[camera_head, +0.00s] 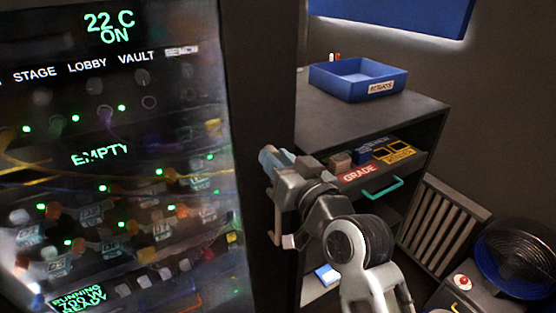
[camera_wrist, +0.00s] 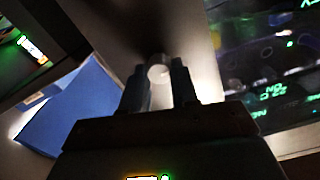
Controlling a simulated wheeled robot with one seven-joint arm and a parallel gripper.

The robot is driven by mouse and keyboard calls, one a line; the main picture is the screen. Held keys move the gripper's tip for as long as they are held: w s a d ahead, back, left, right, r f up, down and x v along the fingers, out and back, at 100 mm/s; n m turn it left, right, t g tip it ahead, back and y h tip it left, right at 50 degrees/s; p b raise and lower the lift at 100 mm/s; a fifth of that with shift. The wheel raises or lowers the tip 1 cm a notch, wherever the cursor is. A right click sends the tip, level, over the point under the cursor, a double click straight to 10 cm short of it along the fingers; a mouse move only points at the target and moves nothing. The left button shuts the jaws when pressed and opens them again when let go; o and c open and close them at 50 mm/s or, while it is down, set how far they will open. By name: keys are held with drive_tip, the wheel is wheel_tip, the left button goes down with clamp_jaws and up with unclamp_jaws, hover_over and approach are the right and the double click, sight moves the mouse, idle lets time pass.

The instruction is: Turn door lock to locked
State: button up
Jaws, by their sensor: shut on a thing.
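My gripper (camera_head: 270,160) reaches toward the dark upright frame beside the lit glass-fronted panel. In the wrist view, my gripper (camera_wrist: 158,88) has its two dark fingers on either side of a small pale round knob, which looks like the door lock (camera_wrist: 158,72). The fingers are shut on it. The knob stands out from a pale grey surface. Its turn position and any locked or unlocked marking cannot be made out. In the head view the lock is hidden behind my gripper.
The glass-fronted panel (camera_head: 110,215) with green lights fills the left. A dark cabinet (camera_head: 318,116) carries a blue tray (camera_head: 322,82) and has an open shelf with small boxes (camera_head: 395,152). A slatted grille (camera_head: 440,228) and a round coil (camera_head: 520,258) are at lower right.

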clamp_jaws()
drive_tip(key=shift+f+n+b, duration=0.15)
drive_tip(key=shift+n+b, duration=0.25)
drive_tip(key=shift+b, duration=0.15)
drive_tip(key=n+b, duration=0.2)
drive_tip(key=b, duration=0.1)
drive_tip(key=shift+f+n, duration=0.1)
drive_tip(key=shift+n, duration=0.3)
drive_tip(key=n+b, duration=0.4)
drive_tip(key=n, duration=0.1)
drive_tip(key=shift+b, duration=0.35)
drive_tip(key=n+b, duration=0.3)
drive_tip(key=n, duration=0.2)
drive_tip(key=n+b, duration=0.3)
drive_tip(key=n, duration=0.1)
drive_tip(key=shift+n, duration=0.3)
